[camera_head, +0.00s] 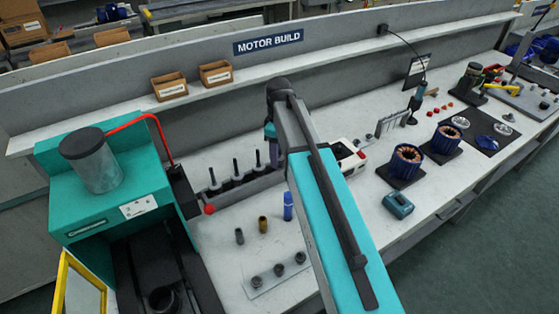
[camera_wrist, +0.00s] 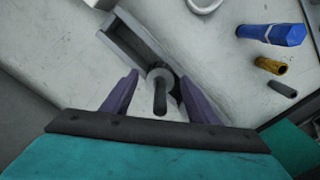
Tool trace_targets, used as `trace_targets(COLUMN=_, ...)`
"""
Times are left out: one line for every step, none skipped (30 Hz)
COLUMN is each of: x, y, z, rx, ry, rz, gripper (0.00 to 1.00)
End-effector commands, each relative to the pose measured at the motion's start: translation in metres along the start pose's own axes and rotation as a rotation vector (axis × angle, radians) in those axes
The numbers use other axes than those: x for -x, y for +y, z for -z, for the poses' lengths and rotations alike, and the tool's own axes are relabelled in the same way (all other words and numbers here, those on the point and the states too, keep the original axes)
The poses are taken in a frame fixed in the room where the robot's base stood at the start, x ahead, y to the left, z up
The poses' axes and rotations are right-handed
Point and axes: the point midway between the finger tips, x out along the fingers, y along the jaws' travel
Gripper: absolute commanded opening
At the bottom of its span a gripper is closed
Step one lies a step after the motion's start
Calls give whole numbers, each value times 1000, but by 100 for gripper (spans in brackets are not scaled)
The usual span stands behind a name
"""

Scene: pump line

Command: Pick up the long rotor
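My gripper (camera_wrist: 159,77) is open, its two purple fingers on either side of a rotor (camera_wrist: 160,90) with a dark shaft and grey round body. Gaps show between the fingers and the rotor. The rotor stands at the end of a grey trough-like rack (camera_wrist: 130,38). In the head view my gripper (camera_head: 271,142) is over the right part of the rack (camera_head: 232,193), partly hidden by my arm. Three upright rotors with dark shafts show there: left (camera_head: 213,179), middle (camera_head: 236,169) and right (camera_head: 258,160). I cannot tell by length which is the long one.
In front of the rack stand a grey sleeve (camera_head: 239,236), a brass sleeve (camera_head: 263,225) and a blue part (camera_head: 288,207). A plate (camera_head: 262,292) holds dark rings. A teal press (camera_head: 105,190) is at left. Motor housings (camera_head: 406,163) stand at right.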

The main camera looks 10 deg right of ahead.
Motion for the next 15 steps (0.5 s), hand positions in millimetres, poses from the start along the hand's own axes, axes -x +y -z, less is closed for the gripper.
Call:
trace_targets(x=0, y=0, z=0, rx=0, ry=0, rz=0, gripper=44)
trace_targets(x=0, y=0, z=0, rx=0, ry=0, rz=0, gripper=39)
trace_targets(x=0, y=0, z=0, rx=0, ry=0, rz=0, gripper=32)
trace_targets(x=0, y=0, z=0, rx=0, ry=0, rz=0, gripper=27)
trace_targets(x=0, y=0, z=0, rx=0, ry=0, rz=0, gripper=22)
trace_targets(x=0, y=0, z=0, rx=0, ry=0, rz=0, gripper=15)
trace_targets(x=0, y=0, z=0, rx=0, ry=0, rz=0, gripper=10)
trace_targets(x=0, y=0, z=0, rx=0, ry=0, rz=0, gripper=5)
trace_targets(x=0, y=0, z=0, rx=0, ry=0, rz=0, gripper=0)
trace_targets(x=0, y=0, z=0, rx=1, ry=0, rz=0, gripper=0)
trace_targets(x=1, y=0, z=0, rx=1, ry=1, rz=-1, gripper=0)
trace_targets(x=1, y=0, z=0, rx=1, ry=1, rz=-1, gripper=0)
trace_targets(x=1, y=0, z=0, rx=1, ry=1, rz=-1, gripper=0)
trace_targets(x=1, y=0, z=0, rx=1, ry=1, rz=-1, gripper=0)
trace_targets(x=1, y=0, z=0, rx=1, ry=1, rz=-1, gripper=0)
